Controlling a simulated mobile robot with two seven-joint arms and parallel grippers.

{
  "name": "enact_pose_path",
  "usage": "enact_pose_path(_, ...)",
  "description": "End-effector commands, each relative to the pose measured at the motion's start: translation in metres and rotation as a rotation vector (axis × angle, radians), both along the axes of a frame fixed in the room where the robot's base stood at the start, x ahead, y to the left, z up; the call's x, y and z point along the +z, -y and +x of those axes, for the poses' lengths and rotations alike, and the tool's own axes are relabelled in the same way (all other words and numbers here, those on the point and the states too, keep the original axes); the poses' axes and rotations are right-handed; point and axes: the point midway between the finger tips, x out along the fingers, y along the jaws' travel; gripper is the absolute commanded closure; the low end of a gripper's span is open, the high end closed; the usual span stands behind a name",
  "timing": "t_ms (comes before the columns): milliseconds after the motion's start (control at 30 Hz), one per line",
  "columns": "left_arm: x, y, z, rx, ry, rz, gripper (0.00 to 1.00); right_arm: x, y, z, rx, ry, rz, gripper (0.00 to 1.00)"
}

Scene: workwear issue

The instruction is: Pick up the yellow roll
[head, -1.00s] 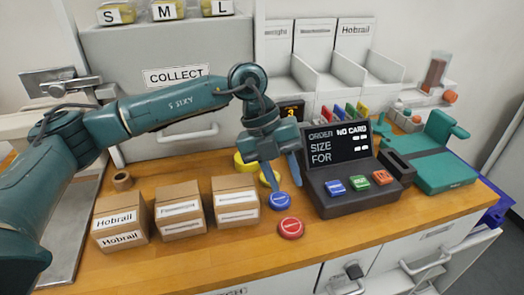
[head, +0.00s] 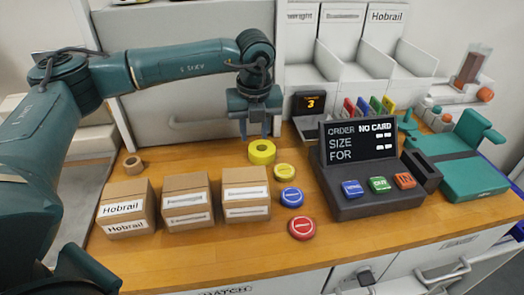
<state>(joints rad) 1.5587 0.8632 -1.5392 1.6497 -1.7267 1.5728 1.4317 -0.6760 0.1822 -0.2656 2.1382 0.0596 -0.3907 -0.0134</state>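The yellow roll (head: 262,154) lies on the wooden counter behind the boxes, with its centre hole facing up. My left gripper (head: 258,130) points down just above and behind the roll in the head view. Its two fingers are apart with nothing visible between them. The fingertips are close to the roll's far side, and I cannot tell whether they touch it. My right gripper is not in view.
Three cardboard boxes (head: 187,206) stand in front of the roll. Yellow, blue and red round discs (head: 291,197) lie to its right, beside the dark order terminal (head: 362,168). A small brown roll (head: 133,165) lies at left.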

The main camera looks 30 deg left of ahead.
Motion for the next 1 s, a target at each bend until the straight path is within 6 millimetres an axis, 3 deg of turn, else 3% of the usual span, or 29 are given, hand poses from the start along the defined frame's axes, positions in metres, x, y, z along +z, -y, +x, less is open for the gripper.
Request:
enact_pose_path(333, -0.045, -0.006, 0.002, 0.0, -0.002, 0.0, 0.67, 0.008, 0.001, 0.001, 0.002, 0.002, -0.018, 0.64)
enact_pose_path(633, -0.051, -0.006, 0.003, -0.001, -0.001, 0.0, 0.67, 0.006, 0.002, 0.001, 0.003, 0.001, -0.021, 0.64)
enact_pose_path(1000, -0.051, -0.006, 0.003, -0.001, -0.001, 0.0, 0.97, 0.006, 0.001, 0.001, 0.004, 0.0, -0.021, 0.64)
